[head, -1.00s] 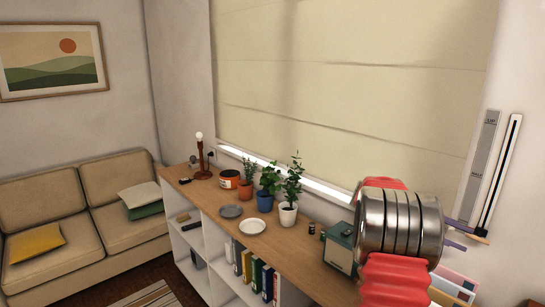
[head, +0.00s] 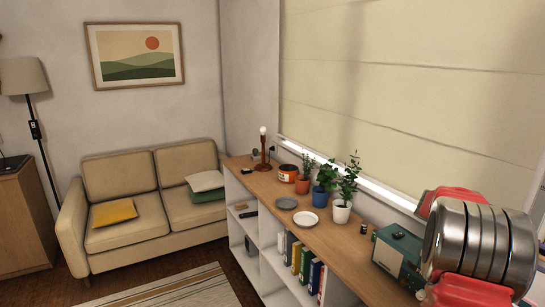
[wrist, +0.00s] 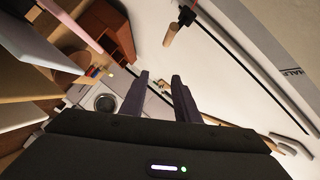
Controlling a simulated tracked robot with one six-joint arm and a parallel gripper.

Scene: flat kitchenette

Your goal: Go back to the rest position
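My gripper (wrist: 160,84) shows in the wrist view with two dark fingers apart and nothing held between them. It is open. In the head view my arm's metal joint and red parts fill the lower right corner, over the near end of the low shelf unit (head: 345,262); the gripper fingers do not show there. Behind the fingers, the wrist view shows a pale wall surface and a reddish-brown block (wrist: 108,30), apart from the fingers.
The shelf top holds a teal box (head: 397,250) near my arm, potted plants (head: 326,176), two plates (head: 304,218), an orange pot (head: 288,173) and a small lamp (head: 264,150). A sofa (head: 150,190) stands left, with a floor lamp (head: 35,90) and wooden cabinet (head: 22,220).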

